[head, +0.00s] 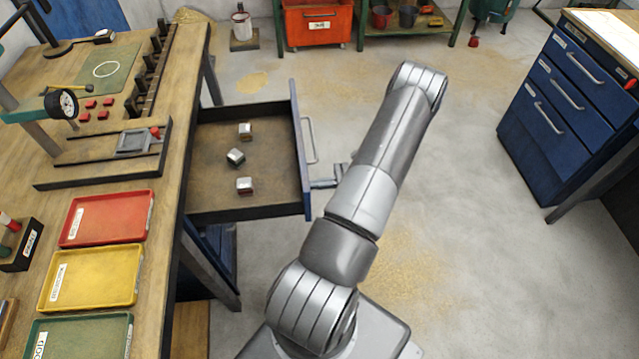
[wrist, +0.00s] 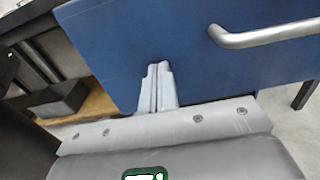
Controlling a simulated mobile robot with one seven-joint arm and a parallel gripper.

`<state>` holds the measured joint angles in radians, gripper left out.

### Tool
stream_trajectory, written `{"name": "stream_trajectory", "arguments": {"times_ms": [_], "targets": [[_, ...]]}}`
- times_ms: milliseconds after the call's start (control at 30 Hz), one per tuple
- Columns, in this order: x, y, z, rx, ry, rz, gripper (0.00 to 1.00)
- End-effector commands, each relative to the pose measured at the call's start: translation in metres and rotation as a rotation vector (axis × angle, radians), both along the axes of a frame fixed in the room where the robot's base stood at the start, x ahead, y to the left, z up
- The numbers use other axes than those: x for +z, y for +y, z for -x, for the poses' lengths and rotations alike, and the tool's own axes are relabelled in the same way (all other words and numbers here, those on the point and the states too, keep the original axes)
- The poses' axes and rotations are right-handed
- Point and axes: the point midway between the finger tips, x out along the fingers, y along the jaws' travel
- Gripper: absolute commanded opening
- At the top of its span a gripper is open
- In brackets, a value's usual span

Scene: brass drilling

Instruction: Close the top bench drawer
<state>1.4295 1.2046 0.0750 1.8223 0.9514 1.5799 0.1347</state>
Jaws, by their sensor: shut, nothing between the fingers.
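The top bench drawer (head: 245,196) is pulled well out from the wooden workbench (head: 171,215) and holds three small metal blocks (head: 236,157). Its blue front (wrist: 115,40) fills the upper part of the wrist view. The drawer's silver bar handle (head: 309,140) also shows at upper right in the wrist view (wrist: 265,36). My gripper (head: 316,184) is at the outer face of the drawer front, nearer the camera than the handle. In the wrist view, its fingers (wrist: 157,72) are together and empty, pointing at the blue panel to the left of the handle. I cannot tell whether they touch it.
Red (head: 108,218), yellow (head: 90,277) and green (head: 82,338) trays lie on the bench top. A blue drawer cabinet (head: 560,110) stands at the right. A red bin (head: 318,25) is at the back. The concrete floor outside the drawer is open around my arm.

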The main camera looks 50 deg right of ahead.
Motion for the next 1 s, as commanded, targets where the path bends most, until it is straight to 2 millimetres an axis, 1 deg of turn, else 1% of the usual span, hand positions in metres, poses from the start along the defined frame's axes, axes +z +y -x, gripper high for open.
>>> {"name": "stream_trajectory", "arguments": {"times_ms": [167, 267, 1000], "targets": [[0.000, 0.016, -0.016, 0.004, -0.001, -0.003, 0.00], [0.000, 0.031, -0.030, 0.005, -0.001, -0.004, 0.00], [0.000, 0.174, -0.172, 0.007, -0.001, -0.004, 0.00]]}}
